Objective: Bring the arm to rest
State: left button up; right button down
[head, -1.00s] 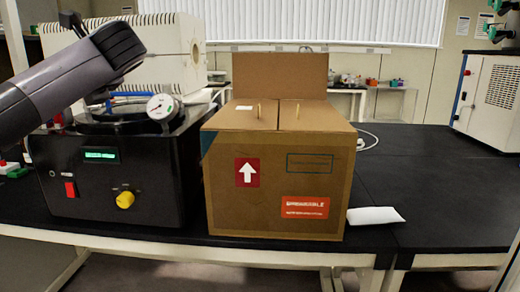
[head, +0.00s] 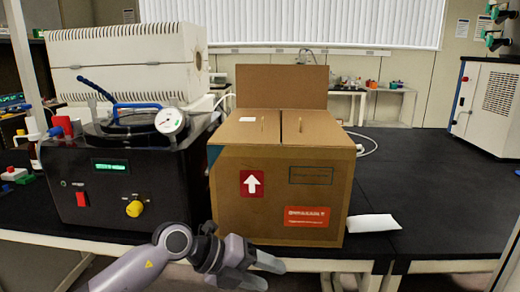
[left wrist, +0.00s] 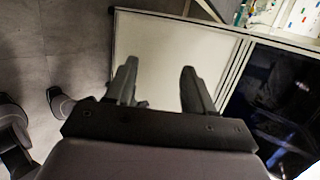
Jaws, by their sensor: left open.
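My left arm comes in at the bottom of the head view. Its gripper (head: 262,271) is low, in front of the table's front edge and below the cardboard box. The gripper is open and empty. In the left wrist view its two fingers (left wrist: 158,85) stand apart with nothing between them, over a pale panel and the grey floor. My right gripper does not show in the head view.
A black freeze dryer (head: 125,190) with a gauge (head: 170,121) and blue handle stands on the black table (head: 440,190). Beside it is a cardboard box (head: 275,200) with a raised flap. A white packet (head: 373,222) lies right of it. The table's right part is clear.

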pick_arm(q)
jog(key=s+r+n+t+h+p, duration=0.2)
jog(key=s+r+n+t+h, duration=0.25)
jog(key=n+h, duration=0.4)
jog(key=s+a+f+n+t+y+p, duration=0.15)
jog(key=a+f+n+t+y, duration=0.45)
jog(key=a+n+t+y, duration=0.6)
jog(key=s+a+f+n+g+y+p, duration=0.1)
jog(key=s+a+f+n+g+y, duration=0.1)
jog(key=s+a+f+n+g, duration=0.2)
jog(key=s+a+f+n+g+y+p, duration=0.1)
jog(key=s+a+f+n+g+y, duration=0.2)
jog(key=s+f+n, duration=0.5)
jog(key=s+a+f+g, duration=0.1)
jog(key=s+a+f, duration=0.1)
jog(key=s+f, duration=0.2)
jog(key=shift+f+p, duration=0.25)
jog(key=shift+p, duration=0.05)
jog(key=shift+n, duration=0.25)
